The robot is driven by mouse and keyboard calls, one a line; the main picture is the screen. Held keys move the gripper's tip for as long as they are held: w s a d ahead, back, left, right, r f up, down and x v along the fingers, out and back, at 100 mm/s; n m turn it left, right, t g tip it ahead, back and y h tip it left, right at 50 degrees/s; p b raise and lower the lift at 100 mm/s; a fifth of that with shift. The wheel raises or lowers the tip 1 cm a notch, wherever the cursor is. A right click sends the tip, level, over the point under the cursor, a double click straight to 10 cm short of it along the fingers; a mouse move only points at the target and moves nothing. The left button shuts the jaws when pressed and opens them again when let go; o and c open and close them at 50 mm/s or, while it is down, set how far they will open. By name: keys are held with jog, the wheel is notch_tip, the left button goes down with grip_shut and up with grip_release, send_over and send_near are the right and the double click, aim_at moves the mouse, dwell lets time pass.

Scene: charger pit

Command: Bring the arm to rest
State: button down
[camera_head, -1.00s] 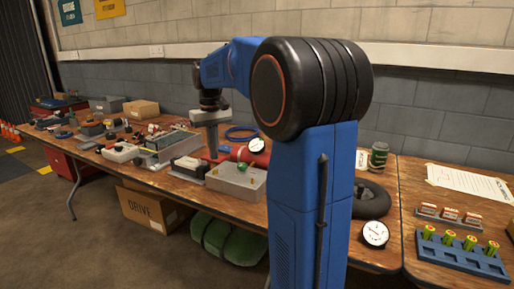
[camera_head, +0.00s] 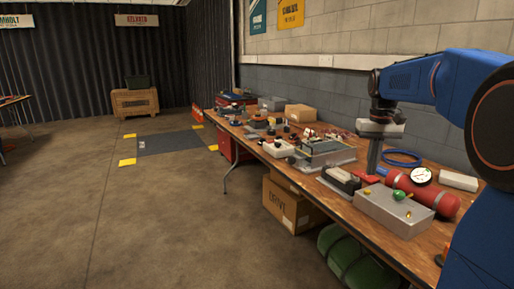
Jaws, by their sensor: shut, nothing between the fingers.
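My blue arm (camera_head: 440,85) with black joints reaches over the long wooden table from the right side of the picture. My gripper (camera_head: 373,168) hangs from it, pointing down, with a grey body and dark grey fingers. The fingers are shut and empty. Whether the fingertips touch anything cannot be told.
A red cylinder (camera_head: 435,197) with a round gauge (camera_head: 421,175) lies right of the gripper. A blue cable coil (camera_head: 402,158) lies behind. Several devices crowd the table leftward. A cardboard box (camera_head: 289,205) and a green bundle (camera_head: 350,260) are underneath.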

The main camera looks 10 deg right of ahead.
jog(key=s+a+f+n+t, duration=0.1)
jog(key=s+a+f, duration=0.1)
jog(key=s+a, duration=0.45)
jog(key=s+a+f+t, duration=0.15)
jog(key=s+a, duration=0.25)
jog(key=s, duration=0.5)
jog(key=s+a+f+t, duration=0.1)
jog(key=s+a+f, duration=0.1)
jog(key=s+f, duration=0.3)
jog(key=s+a+f+n+t, duration=0.1)
jog(key=s+a+f, duration=0.1)
jog(key=s+f, duration=0.4)
jog(key=s, duration=0.3)
jog(key=shift+a, duration=0.35)
